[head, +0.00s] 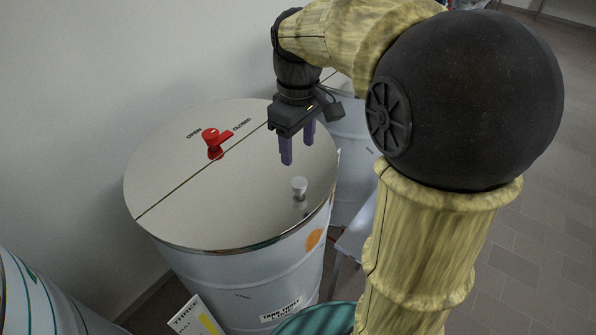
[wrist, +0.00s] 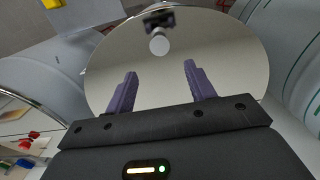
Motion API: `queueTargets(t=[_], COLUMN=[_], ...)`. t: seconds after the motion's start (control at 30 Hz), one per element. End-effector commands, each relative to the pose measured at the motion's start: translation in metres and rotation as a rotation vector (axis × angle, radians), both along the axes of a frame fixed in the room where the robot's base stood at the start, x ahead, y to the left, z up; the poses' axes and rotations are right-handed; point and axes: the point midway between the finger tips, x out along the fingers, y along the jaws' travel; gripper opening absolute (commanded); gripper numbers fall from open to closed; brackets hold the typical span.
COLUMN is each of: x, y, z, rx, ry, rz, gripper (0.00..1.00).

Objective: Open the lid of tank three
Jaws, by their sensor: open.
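Tank three (head: 250,277) is a white drum with a "TANK THREE" label on its front. Its round, shiny lid (head: 200,205) lies flat and shut on top, with a seam line across it. A white knob (head: 299,186) stands on the near right part of the lid; it also shows in the wrist view (wrist: 159,44).
Another white tank (head: 352,140) stands behind on the right, close by. Part of a tank (head: 35,300) shows at the lower left. A card with a yellow stripe (head: 195,318) is at the front. A teal round thing (head: 315,320) is low beside my arm. A wall is behind.

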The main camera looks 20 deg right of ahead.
Motion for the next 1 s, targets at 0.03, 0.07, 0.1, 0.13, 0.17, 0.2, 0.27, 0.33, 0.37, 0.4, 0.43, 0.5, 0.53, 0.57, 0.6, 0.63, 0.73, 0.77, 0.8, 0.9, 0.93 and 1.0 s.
queueTargets(t=[0.03,0.07,0.1,0.13,0.17,0.2,0.27,0.33,0.37,0.4,0.43,0.5,0.53,0.57,0.6,0.63,0.73,0.77,0.8,0.9,0.93,1.0], x=[0.001,0.001,0.001,0.001,0.001,0.0,0.001,0.001,0.0,0.001,0.001,0.0,0.0,0.0,0.0,0.0,0.0,0.0,0.0,0.0,0.0,0.0], y=[0.0,0.0,0.0,0.0,0.0,0.0,0.0,0.0,0.0,0.0,0.0,0.0,0.0,0.0,0.0,0.0,0.0,0.0,0.0,0.0,0.0,0.0], z=[0.009,0.016,0.023,0.029,0.035,0.042,0.053,0.065,0.07,0.076,0.08,0.088,0.091,0.093,0.095,0.096,0.098,0.098,0.098,0.098,0.098,0.096], rx=[0.0,0.0,-0.001,0.0,0.0,-0.001,-0.001,-0.001,-0.001,-0.001,0.0,-0.001,-0.001,0.0,0.0,0.0,0.0,0.0,0.0,0.0,0.0,0.0], ry=[-0.005,-0.006,-0.006,-0.005,-0.005,-0.006,-0.004,-0.004,-0.004,-0.004,-0.003,-0.002,-0.002,-0.001,-0.001,0.0,0.0,0.0,0.0,0.0,0.0,0.0], rz=[0.0,-0.001,-0.001,-0.001,-0.001,-0.001,-0.001,-0.001,-0.001,-0.001,-0.001,0.0,0.0,0.0,0.0,0.0,0.0,0.0,0.0,0.0,0.0,-0.003], gripper=[0.54,0.54,0.54,0.54,0.54,0.54,0.54,0.54,0.54,0.54,0.54,0.54,0.54,0.54,0.54,0.54,0.54,0.54,0.54,0.54,0.53,0.53])
